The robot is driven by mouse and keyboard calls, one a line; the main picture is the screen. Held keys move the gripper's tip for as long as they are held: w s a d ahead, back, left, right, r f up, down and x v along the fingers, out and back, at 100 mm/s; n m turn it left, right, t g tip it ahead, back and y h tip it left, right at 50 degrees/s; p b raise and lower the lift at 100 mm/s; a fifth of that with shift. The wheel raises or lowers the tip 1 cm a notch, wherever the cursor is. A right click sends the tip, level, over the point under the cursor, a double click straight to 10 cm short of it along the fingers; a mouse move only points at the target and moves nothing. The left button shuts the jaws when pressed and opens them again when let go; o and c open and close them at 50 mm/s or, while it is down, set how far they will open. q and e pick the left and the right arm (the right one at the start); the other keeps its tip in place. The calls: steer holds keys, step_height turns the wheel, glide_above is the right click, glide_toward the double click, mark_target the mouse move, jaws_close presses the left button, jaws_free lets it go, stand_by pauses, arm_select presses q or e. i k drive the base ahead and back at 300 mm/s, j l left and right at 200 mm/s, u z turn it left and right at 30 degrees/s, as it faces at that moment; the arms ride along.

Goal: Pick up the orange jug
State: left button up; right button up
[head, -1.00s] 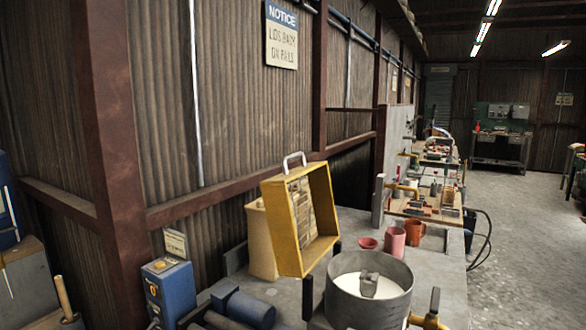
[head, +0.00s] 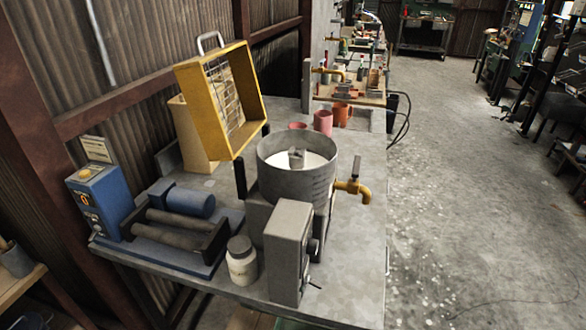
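The orange jug (head: 342,115) stands upright on the grey bench, behind the large grey pot and at its right. It is small in the head view, and its handle is on its right side. A pink mug (head: 323,122) stands just in front of it to the left and partly overlaps it in the picture. Neither of my grippers is in view.
The grey pot (head: 290,180) with white contents and a yellow tap (head: 354,190) stands nearer than the jug. A tilted yellow frame (head: 187,100), a reddish bowl (head: 298,126) and a white jar (head: 241,262) are on the bench.

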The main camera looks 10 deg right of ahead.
mark_target(339, 111)
steer(key=k+l+z, duration=0.1)
steer(key=k+z, duration=0.35)
steer(key=z, duration=1.4)
steer(key=i+l+z, duration=0.15)
steer(key=i+z, duration=0.45)
steer(key=i, duration=0.25)
steer(key=i+u, duration=0.2)
steer(key=i, duration=0.4)
steer(key=i+l+u, duration=0.2)
steer(key=i, duration=0.4)
steer(key=i+u, duration=0.4)
steer(key=i+l+u, duration=0.1)
steer(key=i+u, duration=0.3)
steer(key=i, duration=0.25)
steer(key=i+u, duration=0.2)
steer(key=i, duration=1.1)
